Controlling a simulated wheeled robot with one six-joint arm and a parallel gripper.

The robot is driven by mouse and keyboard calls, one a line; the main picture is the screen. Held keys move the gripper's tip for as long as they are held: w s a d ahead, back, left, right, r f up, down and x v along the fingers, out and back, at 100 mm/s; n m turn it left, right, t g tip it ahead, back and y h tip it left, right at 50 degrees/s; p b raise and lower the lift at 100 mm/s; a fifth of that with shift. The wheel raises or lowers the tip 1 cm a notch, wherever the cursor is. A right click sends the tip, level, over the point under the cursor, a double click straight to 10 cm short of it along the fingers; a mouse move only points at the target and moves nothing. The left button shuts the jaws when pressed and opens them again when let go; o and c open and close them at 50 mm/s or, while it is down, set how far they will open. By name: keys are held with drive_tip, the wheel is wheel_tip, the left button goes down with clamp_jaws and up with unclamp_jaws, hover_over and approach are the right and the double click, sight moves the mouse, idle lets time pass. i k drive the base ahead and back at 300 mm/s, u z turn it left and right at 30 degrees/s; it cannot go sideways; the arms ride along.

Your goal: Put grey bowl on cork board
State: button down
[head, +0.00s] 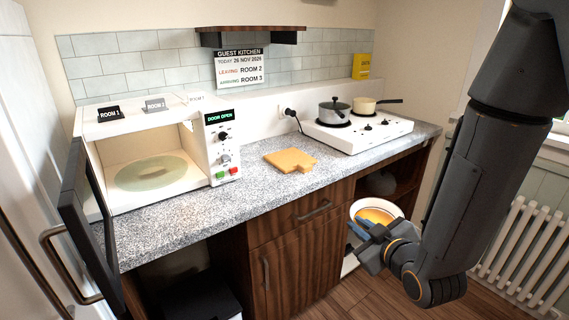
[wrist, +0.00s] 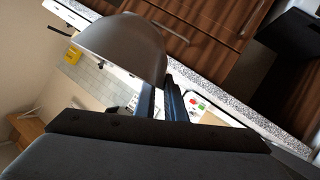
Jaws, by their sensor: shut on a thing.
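The grey bowl (head: 356,208) is at the lower right of the head view, in front of the counter and below its top. It shows a pale rim and an orange inside; I cannot tell whether the orange is contents. My gripper (head: 359,229) is shut on its near side. In the wrist view the bowl's smooth grey outside (wrist: 115,42) is at the fingertips (wrist: 160,88), and its inside is hidden. The cork board (head: 291,160), tan with a short tab, lies flat and bare on the speckled counter, up and left of the bowl.
A microwave (head: 208,158) with its door (head: 80,215) open stands left of the board. A white hob (head: 358,133) with a grey pot (head: 334,112) and a cream pan (head: 365,105) stands to the right. The counter (head: 240,200) in front of the board is clear.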

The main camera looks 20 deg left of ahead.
sight(290, 158)
drive_tip(key=u, duration=0.8)
drive_tip(key=i, duration=0.7)
